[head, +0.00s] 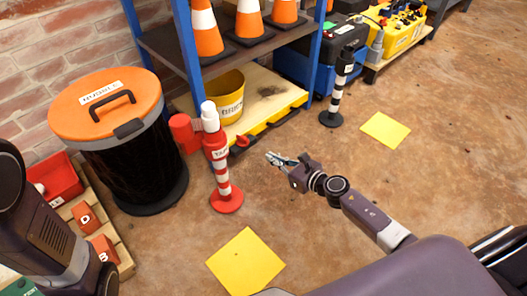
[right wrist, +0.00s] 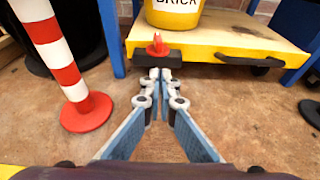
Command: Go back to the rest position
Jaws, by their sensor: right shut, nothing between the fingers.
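My right gripper (head: 276,158) is shut and empty, held out over the brown floor in the middle of the head view. In the right wrist view its two fingers (right wrist: 160,78) meet at the tips, in front of the yellow-edged platform. The red-and-white post (head: 221,170) stands upright to the left of the gripper, apart from it. The post also shows at the left of the right wrist view (right wrist: 62,60). A dark arm link of mine shows at the lower left of the head view, but my left gripper is not in view.
A black bin with an orange lid (head: 105,103) stands at the left. A blue-framed shelf holds orange cones (head: 206,35) above a yellow bucket (head: 225,97). A black-and-white post (head: 338,90) stands farther back. Yellow floor squares (head: 245,262) lie ahead. The floor at the right is clear.

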